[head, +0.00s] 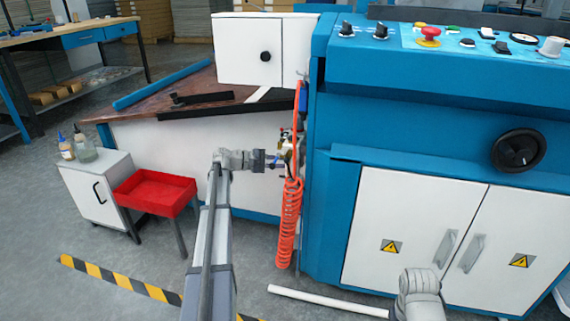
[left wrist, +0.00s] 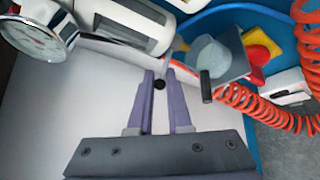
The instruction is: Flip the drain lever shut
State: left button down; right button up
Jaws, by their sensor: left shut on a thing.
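My left gripper (head: 277,160) reaches the air fittings on the side of the blue machine. Just beyond are a white filter bowl (left wrist: 128,22) and a round pressure gauge (left wrist: 36,38). My right arm shows only in part at the bottom of the head view, and its gripper is out of sight.
A coiled orange hose (head: 289,222) hangs right beside the left gripper, and also shows in the left wrist view (left wrist: 262,108). A yellow handle (left wrist: 262,42) is close to the fingers' right. A red tray (head: 155,193) stands left. A white tube (head: 328,301) lies on the floor.

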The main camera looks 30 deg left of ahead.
pick_arm(q)
jog(key=shift+w, duration=0.1)
dwell(0.4)
jog(key=c, duration=0.8)
grip_release()
jog(key=shift+c, duration=0.2)
jog(key=p+v, duration=0.1)
jog(key=v, duration=0.6)
jog(key=shift+s+a+p, duration=0.25)
jog(key=shift+a+p, duration=0.05)
